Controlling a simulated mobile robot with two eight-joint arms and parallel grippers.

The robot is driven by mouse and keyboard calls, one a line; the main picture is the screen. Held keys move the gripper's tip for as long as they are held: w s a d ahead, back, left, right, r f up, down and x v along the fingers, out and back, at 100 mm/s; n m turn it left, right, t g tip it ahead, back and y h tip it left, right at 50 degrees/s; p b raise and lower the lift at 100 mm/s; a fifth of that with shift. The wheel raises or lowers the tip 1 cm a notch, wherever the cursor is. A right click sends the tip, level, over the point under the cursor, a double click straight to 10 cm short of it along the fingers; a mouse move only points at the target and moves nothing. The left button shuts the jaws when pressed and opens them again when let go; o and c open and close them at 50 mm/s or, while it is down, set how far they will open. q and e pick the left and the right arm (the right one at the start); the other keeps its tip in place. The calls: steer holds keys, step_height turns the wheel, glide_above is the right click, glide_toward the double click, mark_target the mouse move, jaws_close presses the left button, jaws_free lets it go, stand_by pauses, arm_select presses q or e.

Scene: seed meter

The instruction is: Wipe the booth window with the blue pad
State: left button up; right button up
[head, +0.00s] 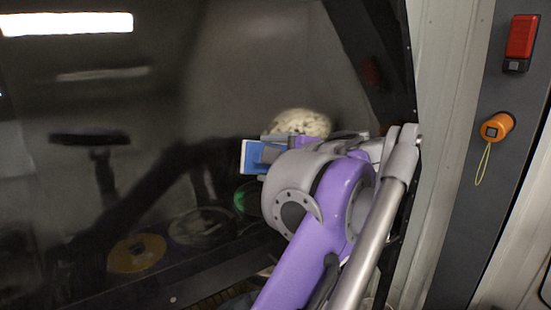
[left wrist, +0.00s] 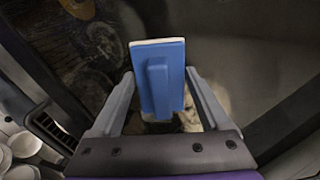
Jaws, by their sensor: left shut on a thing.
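The booth window (head: 215,75) is a large dark, glossy pane with reflections, filling the left and middle of the head view. A pale, dark-speckled patch (head: 300,122) shows on or behind the pane above my wrist; I cannot tell which. My left gripper (left wrist: 160,85) is shut on the handle of the blue pad (left wrist: 172,52), which has a pale face on its far side. In the head view the pad (head: 254,157) stands out to the left of my wrist, and the fingers are mostly hidden. I cannot tell whether the pad touches the glass. My right gripper is out of view.
A dark frame post (head: 372,50) edges the window on the right. Beyond it are a pale ribbed wall (head: 450,90) and a dark post bearing a red device (head: 521,37) and an orange knob (head: 496,127) with a hanging loop. White rounded objects (left wrist: 25,145) lie at the wrist view's lower left.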

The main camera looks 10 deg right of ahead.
mark_target(251, 162)
arm_select(q)
steer(key=shift+s+a, duration=0.3)
steer(key=shift+a, duration=0.45)
steer(key=shift+s+a, duration=0.3)
steer(key=shift+a, duration=0.4)
steer(key=shift+s+a, duration=0.3)
steer(key=shift+a, duration=0.4)
steer(key=shift+s+a, duration=0.35)
steer(key=shift+a, duration=0.55)
steer(key=shift+s+a, duration=0.4)
steer(key=shift+a, duration=0.55)
steer(key=shift+s+a, duration=0.35)
steer(key=shift+a, duration=0.55)
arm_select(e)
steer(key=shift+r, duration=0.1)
arm_select(q)
steer(key=shift+s, duration=0.1)
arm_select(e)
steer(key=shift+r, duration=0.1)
arm_select(q)
steer(key=p+v, duration=0.2)
steer(key=v, duration=0.3)
steer(key=shift+s+d+r, duration=0.15)
steer(key=shift+s+d, duration=0.1)
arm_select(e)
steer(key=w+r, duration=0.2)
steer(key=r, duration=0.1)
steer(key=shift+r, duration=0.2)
arm_select(q)
steer(key=shift+s, duration=0.1)
